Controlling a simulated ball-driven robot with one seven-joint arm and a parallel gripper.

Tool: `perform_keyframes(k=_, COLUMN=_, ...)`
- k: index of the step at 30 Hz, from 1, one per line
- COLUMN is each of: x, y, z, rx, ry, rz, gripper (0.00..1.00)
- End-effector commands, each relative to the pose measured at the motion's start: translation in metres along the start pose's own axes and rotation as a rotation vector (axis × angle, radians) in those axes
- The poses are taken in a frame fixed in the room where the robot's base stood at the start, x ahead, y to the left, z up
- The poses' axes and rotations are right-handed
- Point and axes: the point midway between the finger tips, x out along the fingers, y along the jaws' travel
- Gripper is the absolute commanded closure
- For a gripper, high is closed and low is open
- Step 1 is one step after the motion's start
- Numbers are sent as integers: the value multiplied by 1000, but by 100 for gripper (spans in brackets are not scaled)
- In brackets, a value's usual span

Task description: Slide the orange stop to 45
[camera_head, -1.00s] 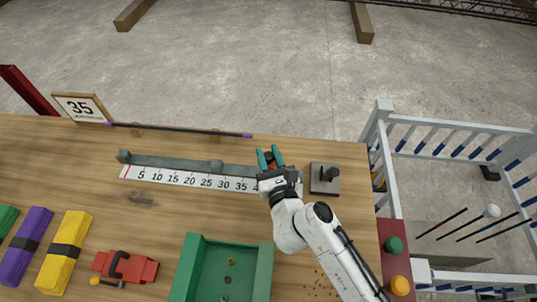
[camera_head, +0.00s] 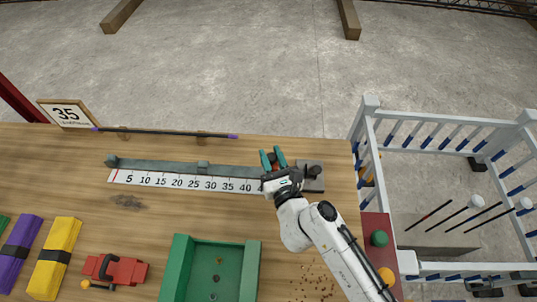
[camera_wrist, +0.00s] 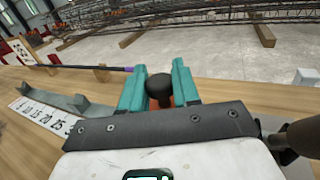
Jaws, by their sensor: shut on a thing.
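The orange stop (camera_wrist: 164,115) sits on the grey rail (camera_head: 160,164) with a black knob (camera_wrist: 160,88) on top. My gripper (camera_head: 272,158) is shut on it, with a teal finger on either side of the knob. In the head view it stands right of the 40 mark on the white scale (camera_head: 180,181). My gripper and wrist hide the scale beyond 40, so the exact reading cannot be told.
A dark-knobbed grey block (camera_head: 314,178) is just right of my gripper. A green tray (camera_head: 252,272) lies in front. A purple-ended rod (camera_head: 165,132) lies behind the rail. A red clamp-like tool (camera_head: 118,270) is front left.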

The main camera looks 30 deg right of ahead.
Motion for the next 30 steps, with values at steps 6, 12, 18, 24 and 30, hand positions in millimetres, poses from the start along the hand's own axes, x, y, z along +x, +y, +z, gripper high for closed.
perform_keyframes(k=6, x=0, y=1, z=0, rx=0, ry=0, rz=2, gripper=55)
perform_keyframes(k=12, x=0, y=1, z=0, rx=0, ry=0, rz=1, gripper=47)
perform_keyframes(k=18, x=-4, y=1, z=-1, rx=-1, ry=1, rz=1, gripper=47)
perform_keyframes(k=24, x=-32, y=0, z=-4, rx=-1, ry=2, rz=0, gripper=47)
perform_keyframes(k=30, x=-69, y=0, z=-4, rx=-1, ry=2, rz=1, gripper=47)
